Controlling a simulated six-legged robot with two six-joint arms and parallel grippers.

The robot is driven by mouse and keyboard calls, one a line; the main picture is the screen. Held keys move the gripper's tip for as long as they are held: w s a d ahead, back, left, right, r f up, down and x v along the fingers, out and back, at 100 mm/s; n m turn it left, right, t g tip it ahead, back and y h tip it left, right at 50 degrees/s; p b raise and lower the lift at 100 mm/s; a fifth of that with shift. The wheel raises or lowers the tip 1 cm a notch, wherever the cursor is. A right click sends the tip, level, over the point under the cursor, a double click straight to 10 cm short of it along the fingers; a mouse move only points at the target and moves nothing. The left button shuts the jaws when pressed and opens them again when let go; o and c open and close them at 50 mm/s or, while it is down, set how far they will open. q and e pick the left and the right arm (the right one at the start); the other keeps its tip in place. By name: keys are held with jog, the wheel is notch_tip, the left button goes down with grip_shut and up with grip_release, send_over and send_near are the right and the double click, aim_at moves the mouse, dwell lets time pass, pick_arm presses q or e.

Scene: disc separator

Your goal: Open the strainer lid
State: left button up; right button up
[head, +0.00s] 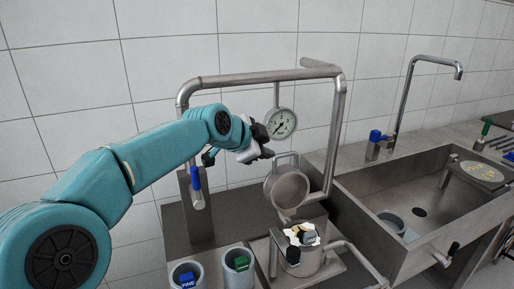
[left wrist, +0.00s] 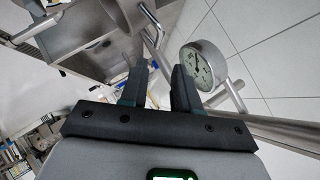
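The strainer lid (head: 288,188) is a round grey metal disc with a bar handle on its upper edge. It stands raised, nearly upright, at the back of the strainer pot (head: 299,265), whose mouth shows uncovered. Something white, yellow and dark shows in the pot mouth. My left gripper (head: 264,143) is up and to the left of the lid, near the pressure gauge, and apart from the lid. In the left wrist view its two dark fingers (left wrist: 159,84) are apart with nothing clearly held between them. My right gripper is not in view.
A round pressure gauge (head: 282,124) hangs from a thick pipe (head: 265,77) close to my left gripper. A blue-handled valve (head: 196,180) is at left. Two grey cups (head: 238,262) with blue and green items stand in front. A sink (head: 420,215) with a tap is at right.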

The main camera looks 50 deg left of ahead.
pick_arm(q)
jog(key=shift+v, duration=1.7)
jog(key=shift+s+a, duration=0.1)
jog(key=shift+s, duration=0.05)
